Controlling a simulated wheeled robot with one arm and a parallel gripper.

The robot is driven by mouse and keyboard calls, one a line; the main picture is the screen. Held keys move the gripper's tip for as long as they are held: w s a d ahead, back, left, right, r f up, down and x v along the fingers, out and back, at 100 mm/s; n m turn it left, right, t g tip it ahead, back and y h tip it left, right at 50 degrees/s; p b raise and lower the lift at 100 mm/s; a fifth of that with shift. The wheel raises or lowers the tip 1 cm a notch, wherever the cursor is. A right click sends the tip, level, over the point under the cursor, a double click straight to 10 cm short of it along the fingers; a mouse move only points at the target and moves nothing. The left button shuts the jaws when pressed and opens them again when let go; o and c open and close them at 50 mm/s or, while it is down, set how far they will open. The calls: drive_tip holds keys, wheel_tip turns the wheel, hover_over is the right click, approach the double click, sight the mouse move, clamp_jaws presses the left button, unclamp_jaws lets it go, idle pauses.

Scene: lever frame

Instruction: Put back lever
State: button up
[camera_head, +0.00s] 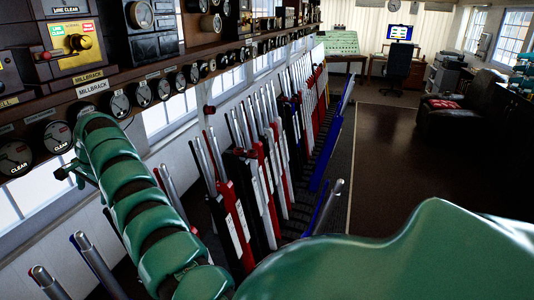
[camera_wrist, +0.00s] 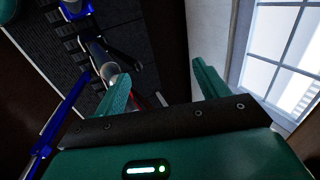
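A long row of levers (camera_head: 265,165) with steel handles and red, black, white and blue shafts runs away from me. Most lean toward the wall. A blue lever with a steel handle (camera_head: 328,203) leans out of the row toward the floor. Further along, another blue lever (camera_head: 346,92) also leans out. My gripper (camera_wrist: 160,88) is open in the wrist view, its two green fingers apart. A steel lever handle (camera_wrist: 103,60) is beside and beyond the left finger, not between the fingers. I cannot tell which lever the task means. My gripper's fingers are hidden in the head view.
A shelf with dials and instruments (camera_head: 150,90) runs above the levers, close to my arm. Windows (camera_wrist: 290,55) are on the wall side. The brown floor (camera_head: 400,150) to the right is open. An armchair (camera_head: 455,115) and a desk chair (camera_head: 398,62) stand further back.

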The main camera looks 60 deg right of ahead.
drive_tip(key=shift+d+f, duration=0.25)
drive_tip(key=shift+f, duration=0.1)
drive_tip(key=shift+s+d+r, duration=0.2)
drive_tip(key=shift+s+d, duration=0.1)
drive_tip(key=shift+s, duration=0.2)
drive_tip(key=b+v, duration=0.1)
drive_tip(key=b, duration=0.1)
drive_tip(key=shift+a+r+b, duration=0.15)
drive_tip(key=shift+r+b, duration=0.15)
drive_tip(key=shift+b, duration=0.05)
drive_tip(key=p+v, duration=0.2)
drive_tip(key=v, duration=1.3)
drive_tip(key=shift+w+a+r, duration=0.15)
drive_tip(key=shift+w+r, duration=0.05)
drive_tip(key=shift+w, duration=0.1)
